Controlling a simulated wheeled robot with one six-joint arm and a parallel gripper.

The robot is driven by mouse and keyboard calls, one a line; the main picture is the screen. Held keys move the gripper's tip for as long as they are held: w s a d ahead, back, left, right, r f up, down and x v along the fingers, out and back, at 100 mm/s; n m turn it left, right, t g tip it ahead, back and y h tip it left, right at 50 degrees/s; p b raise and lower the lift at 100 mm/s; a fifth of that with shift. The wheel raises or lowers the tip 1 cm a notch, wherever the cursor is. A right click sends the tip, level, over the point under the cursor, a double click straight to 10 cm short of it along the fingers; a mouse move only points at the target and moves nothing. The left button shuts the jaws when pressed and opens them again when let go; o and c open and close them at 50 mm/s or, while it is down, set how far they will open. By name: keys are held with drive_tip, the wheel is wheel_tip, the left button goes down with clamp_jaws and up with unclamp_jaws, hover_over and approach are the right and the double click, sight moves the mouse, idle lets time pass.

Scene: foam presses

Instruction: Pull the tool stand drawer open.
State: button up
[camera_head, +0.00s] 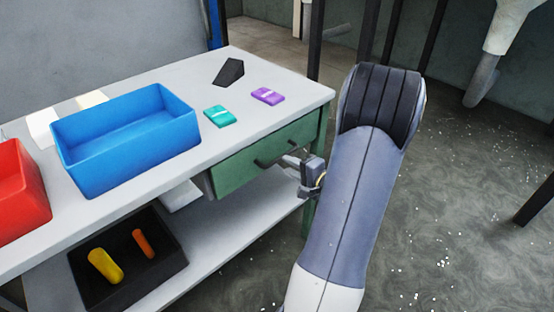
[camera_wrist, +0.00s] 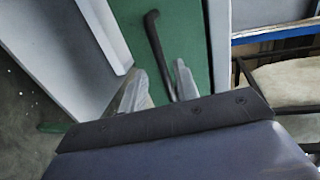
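The tool stand drawer (camera_head: 238,172) has a green front under the tabletop, and it looks closed in the head view. Its dark bar handle (camera_head: 268,160) runs along the front. In the wrist view the green front (camera_wrist: 190,40) and the handle (camera_wrist: 157,45) are close ahead. My gripper (camera_head: 287,160) is at the handle's right part. In the wrist view its two fingers (camera_wrist: 158,84) stand apart, with the handle's lower end between them or just in front. I cannot tell whether they touch it. My arm hides part of the stand's right side.
On the tabletop (camera_head: 255,110) are a blue bin (camera_head: 125,140), a red bin (camera_head: 18,195), a teal block (camera_head: 219,116), a purple block (camera_head: 267,96) and a dark wedge (camera_head: 229,72). A black tray (camera_head: 165,275) sits on the lower shelf (camera_head: 235,225).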

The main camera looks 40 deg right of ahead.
sight(277, 158)
drive_tip(key=x, duration=0.6)
drive_tip(key=shift+w+a, duration=0.1)
drive_tip(key=shift+w, duration=0.05)
drive_tip(key=shift+c, duration=0.5)
clamp_jaws()
